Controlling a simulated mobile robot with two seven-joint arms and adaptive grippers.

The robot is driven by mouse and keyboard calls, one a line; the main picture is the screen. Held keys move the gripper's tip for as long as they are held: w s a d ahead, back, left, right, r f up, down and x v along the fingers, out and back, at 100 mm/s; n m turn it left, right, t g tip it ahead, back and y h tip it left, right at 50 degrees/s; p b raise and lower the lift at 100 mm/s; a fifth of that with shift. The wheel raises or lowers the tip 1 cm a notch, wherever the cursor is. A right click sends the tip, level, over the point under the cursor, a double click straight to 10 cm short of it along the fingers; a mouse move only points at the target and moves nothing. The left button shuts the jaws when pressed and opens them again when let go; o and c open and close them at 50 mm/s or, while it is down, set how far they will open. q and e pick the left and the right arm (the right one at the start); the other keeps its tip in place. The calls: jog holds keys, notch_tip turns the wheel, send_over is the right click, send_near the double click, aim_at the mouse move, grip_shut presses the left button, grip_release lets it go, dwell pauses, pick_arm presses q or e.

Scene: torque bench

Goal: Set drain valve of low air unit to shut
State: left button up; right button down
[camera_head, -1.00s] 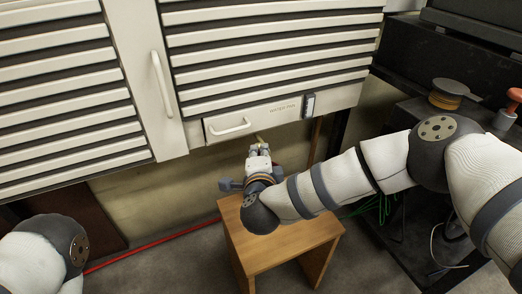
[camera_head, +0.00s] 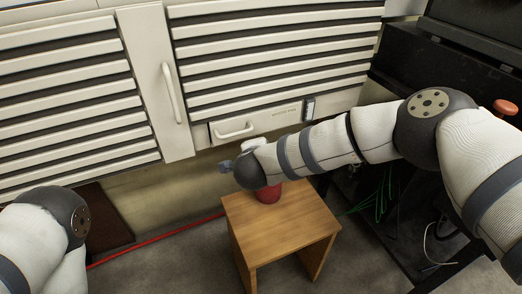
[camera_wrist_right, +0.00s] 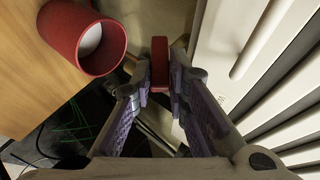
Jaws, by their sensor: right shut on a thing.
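The drain valve's red handle (camera_wrist_right: 160,58) shows in the right wrist view as a narrow upright bar beside a brass-coloured pipe (camera_wrist_right: 130,63). My right gripper (camera_wrist_right: 160,85) has its fingertips closed on either side of this handle. In the head view my right forearm and wrist hide the gripper and valve, just below the low air unit's white panel (camera_head: 262,124). The valve's exact setting cannot be told. Only part of my left arm shows at the lower left; its gripper is out of view.
A red cup (camera_head: 268,193) stands on a small wooden stool (camera_head: 280,229) under my right wrist; it also shows in the wrist view (camera_wrist_right: 84,38), close left of the gripper. A red hose (camera_head: 160,236) runs along the floor. Green wires (camera_head: 377,196) hang at a dark bench on the right.

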jog(key=c, duration=1.6)
grip_release()
jog(key=shift+o, duration=0.2)
